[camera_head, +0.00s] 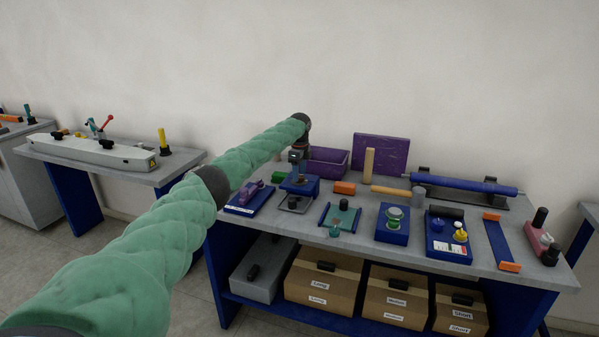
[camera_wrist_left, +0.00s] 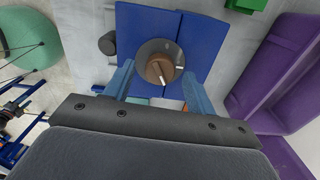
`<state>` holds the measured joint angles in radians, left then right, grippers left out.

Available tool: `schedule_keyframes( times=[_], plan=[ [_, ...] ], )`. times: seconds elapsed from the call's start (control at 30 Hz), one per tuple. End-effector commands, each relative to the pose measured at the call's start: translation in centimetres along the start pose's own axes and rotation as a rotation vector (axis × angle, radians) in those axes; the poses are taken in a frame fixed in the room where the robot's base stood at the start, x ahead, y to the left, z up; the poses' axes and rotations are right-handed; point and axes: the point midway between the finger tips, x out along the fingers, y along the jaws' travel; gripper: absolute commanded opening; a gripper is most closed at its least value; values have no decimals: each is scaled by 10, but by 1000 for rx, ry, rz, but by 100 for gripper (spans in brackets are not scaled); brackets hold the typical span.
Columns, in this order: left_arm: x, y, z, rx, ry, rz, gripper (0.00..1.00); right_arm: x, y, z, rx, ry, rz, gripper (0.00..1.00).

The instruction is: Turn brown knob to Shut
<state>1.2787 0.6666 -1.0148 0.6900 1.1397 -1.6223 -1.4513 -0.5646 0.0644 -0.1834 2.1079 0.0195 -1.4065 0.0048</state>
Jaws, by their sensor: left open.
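The brown knob (camera_wrist_left: 160,69) sits on a grey round disc (camera_wrist_left: 152,52) with a white pointer line, on a blue panel (camera_wrist_left: 140,24) in the left wrist view. In the head view the blue unit (camera_head: 300,186) stands at the table's left part, and my gripper partly hides its knob. My left gripper (camera_wrist_left: 158,76) is open, with one blue finger on each side of the knob in the wrist view. I cannot tell whether the fingers are at knob height or touch it. The gripper also shows over the unit in the head view (camera_head: 298,168). My right gripper is out of view.
A purple bin (camera_head: 329,162) stands behind the unit, and a purple part on a blue base (camera_head: 249,197) is to its left. A green block (camera_head: 279,176) is close by. To the right are an orange block (camera_head: 344,188) and a blue frame (camera_head: 340,217).

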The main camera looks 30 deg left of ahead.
Motion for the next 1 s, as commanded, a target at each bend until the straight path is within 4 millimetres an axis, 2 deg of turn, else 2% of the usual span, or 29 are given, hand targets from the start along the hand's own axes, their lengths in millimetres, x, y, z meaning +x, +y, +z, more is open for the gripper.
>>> schedule_keyframes(
  times=[0.4, 0.47, 0.63, 0.9, 1.0],
  plan=[
    [7, 0, 0, 0, 0, 0, 56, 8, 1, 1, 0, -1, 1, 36],
    [7, 0, 0, 0, 0, 0, 46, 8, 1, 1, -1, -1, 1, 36],
    [7, 0, 0, 0, 0, 0, 12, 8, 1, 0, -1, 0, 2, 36],
    [6, 0, 0, -20, 0, 0, 11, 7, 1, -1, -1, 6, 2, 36],
    [6, 0, -1, -50, 1, 0, 11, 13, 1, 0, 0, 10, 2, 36]
  ],
)
